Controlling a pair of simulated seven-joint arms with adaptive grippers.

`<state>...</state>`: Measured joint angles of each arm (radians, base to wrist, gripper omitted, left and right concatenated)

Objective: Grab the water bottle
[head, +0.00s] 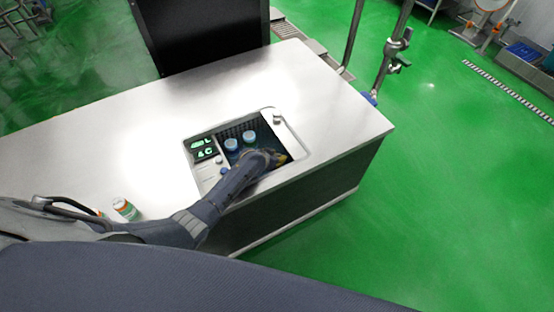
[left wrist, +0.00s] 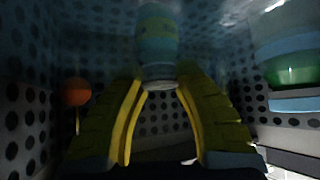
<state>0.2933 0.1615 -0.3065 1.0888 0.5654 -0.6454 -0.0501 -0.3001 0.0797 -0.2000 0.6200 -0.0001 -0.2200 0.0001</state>
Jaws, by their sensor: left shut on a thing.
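My left gripper (head: 280,159) reaches down into the sunken basin (head: 291,136) in the counter, at its right side. In the left wrist view its yellow fingers (left wrist: 162,76) are shut on a dim bluish-green bottle (left wrist: 157,38), held at the fingertips. This looks like the water bottle, but it is too dark to read a label. In the head view my gripper and arm hide the held bottle. Two bottles with blue and white caps (head: 231,145) (head: 249,137) stand in the basin left of my gripper. My right gripper is not in view.
The basin has perforated walls (left wrist: 28,110). A pale and green container (left wrist: 290,65) is close on the right in the left wrist view, and an orange round thing (left wrist: 76,92) is on the left. A small green and orange container (head: 126,209) stands on the counter (head: 110,150).

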